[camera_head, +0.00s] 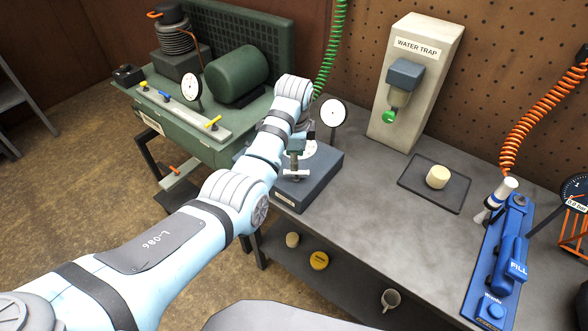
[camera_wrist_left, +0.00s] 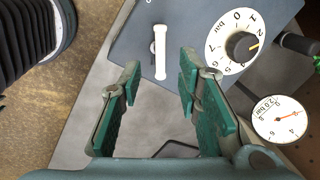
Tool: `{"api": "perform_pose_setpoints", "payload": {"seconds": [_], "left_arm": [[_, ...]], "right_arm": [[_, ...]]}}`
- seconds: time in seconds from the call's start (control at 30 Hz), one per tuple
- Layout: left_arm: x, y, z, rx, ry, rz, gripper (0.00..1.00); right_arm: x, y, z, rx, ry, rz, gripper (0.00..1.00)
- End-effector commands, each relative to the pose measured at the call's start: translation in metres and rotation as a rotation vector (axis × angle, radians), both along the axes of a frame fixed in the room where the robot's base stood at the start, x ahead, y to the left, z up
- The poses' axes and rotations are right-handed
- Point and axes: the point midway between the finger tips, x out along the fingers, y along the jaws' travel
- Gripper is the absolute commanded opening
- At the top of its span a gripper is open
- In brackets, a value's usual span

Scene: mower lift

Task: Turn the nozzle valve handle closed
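A white T-shaped handle (camera_head: 295,177) stands on a dark blue-grey box (camera_head: 312,180) at the table's left end. The wrist view shows this handle (camera_wrist_left: 160,50) just beyond my left fingertips, apart from them. My left gripper (camera_wrist_left: 163,74) is open and empty, its green-padded fingers on either side of the line to the handle. In the head view my left gripper (camera_head: 297,150) is over the box, partly hidden by its own arm. Small yellow (camera_head: 213,122) and blue (camera_head: 164,95) handles sit on the green machine. No readable label marks the nozzle valve. My right gripper is out of view.
A numbered bar dial (camera_wrist_left: 238,45) is on the box, with a round gauge (camera_wrist_left: 280,120) beside it. Mid-table is clear.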

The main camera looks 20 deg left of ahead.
Motion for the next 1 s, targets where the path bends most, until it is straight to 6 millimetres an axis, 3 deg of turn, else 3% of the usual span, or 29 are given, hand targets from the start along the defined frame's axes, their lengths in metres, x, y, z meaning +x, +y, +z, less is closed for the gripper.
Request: {"api": "perform_pose_setpoints", "payload": {"seconds": [0.1,0.3,0.6,0.8,1.0], "left_arm": [[0.005,0.002,-0.038,-0.001,0.003,0.000,0.31],[0.012,0.003,-0.067,-0.001,0.000,0.002,0.31],[0.013,0.003,-0.067,-0.002,-0.002,0.002,0.31],[0.013,0.003,-0.067,-0.002,-0.002,0.002,0.00],[0.013,0.003,-0.067,-0.001,-0.002,0.000,0.00]], "right_arm": [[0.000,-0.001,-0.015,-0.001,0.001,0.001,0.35],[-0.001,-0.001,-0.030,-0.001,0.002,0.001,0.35],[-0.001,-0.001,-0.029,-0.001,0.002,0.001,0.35],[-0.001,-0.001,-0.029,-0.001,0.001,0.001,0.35],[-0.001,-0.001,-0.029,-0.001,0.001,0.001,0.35]]}}
